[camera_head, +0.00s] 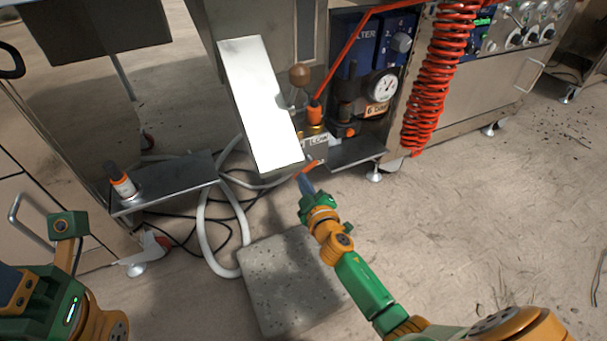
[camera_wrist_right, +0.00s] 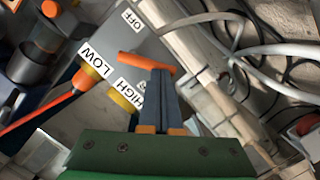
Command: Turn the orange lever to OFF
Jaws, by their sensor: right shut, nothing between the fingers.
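The orange lever (camera_head: 309,168) is a small bar low on the grey valve block (camera_head: 316,149), beneath the white panel. In the right wrist view the lever (camera_wrist_right: 136,58) lies across the grey plate, with a label OFF (camera_wrist_right: 131,19) beyond it. My right gripper (camera_head: 304,181) reaches up from below with its fingers closed and empty. In the wrist view its fingertips (camera_wrist_right: 162,73) are at the lever's right end and partly overlap it; whether they touch cannot be told. Parts of my left arm show at the lower left, without clear fingers.
Fittings marked LOW (camera_wrist_right: 84,79) and HIGH (camera_wrist_right: 122,99) sit beside the lever, with a red hose on LOW. The white panel (camera_head: 262,105) slopes above it. A gauge (camera_head: 383,86) and red coiled hose (camera_head: 437,75) stand right. Pale hoses (camera_head: 203,225) lie left; a stone slab (camera_head: 290,285) lies below.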

